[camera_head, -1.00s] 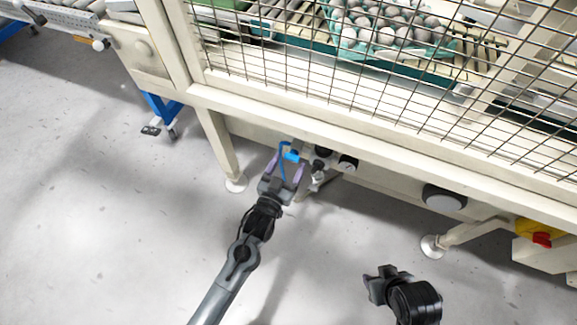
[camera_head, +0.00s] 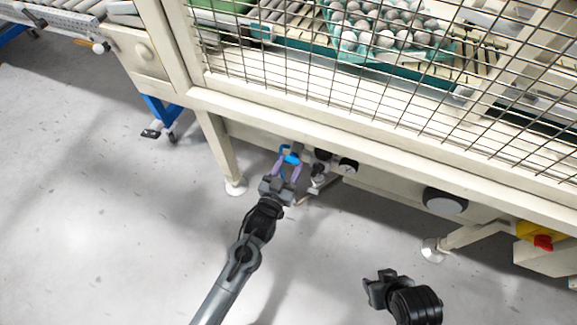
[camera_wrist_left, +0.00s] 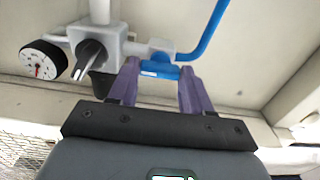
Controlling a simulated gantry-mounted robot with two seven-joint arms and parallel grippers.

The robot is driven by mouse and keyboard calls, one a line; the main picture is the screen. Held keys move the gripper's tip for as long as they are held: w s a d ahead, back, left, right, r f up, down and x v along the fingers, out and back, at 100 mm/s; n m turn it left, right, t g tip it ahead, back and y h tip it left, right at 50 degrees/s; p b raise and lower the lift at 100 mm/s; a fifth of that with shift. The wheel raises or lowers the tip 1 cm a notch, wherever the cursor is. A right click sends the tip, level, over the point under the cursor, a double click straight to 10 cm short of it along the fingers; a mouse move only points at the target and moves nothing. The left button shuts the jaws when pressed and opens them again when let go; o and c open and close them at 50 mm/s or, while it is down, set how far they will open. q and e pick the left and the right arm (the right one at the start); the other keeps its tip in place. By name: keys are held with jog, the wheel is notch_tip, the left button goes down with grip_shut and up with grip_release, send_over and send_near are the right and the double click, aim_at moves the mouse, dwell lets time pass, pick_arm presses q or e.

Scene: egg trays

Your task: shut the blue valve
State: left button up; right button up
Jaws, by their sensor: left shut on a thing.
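The blue valve (camera_head: 290,157) sits on the fittings under the front beam of the machine. In the left wrist view its blue handle (camera_wrist_left: 160,71) lies crosswise between the purple fingertips. My left gripper (camera_head: 288,164) is shut on it, one finger at each end of the handle. A blue hose (camera_wrist_left: 208,32) rises from the valve's right side. The far side of the valve is hidden. My right gripper (camera_head: 378,287) is low over the floor, far from the valve; its finger gap does not show clearly.
A pressure gauge (camera_wrist_left: 43,61) and a grey fitting with a dark knob (camera_wrist_left: 91,52) stand just left of the valve in the wrist view. A wire guard (camera_head: 380,90) covers the egg trays above. The floor (camera_head: 120,240) in front is clear.

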pick_arm(q)
jog(key=shift+r+n+p, duration=0.25)
jog(key=shift+n+p, duration=0.65)
jog(key=shift+p, duration=0.4)
jog(key=shift+n+p, duration=0.8)
jog(key=shift+f+n+p, duration=0.1)
jog(key=shift+n+p, duration=0.75)
jog(key=shift+n, duration=0.15)
jog(key=shift+f+n+p, duration=0.1)
jog(key=shift+n+p, duration=0.4)
jog(key=shift+n, duration=0.2)
jog(key=o, duration=1.1)
jog(key=shift+c, duration=0.2)
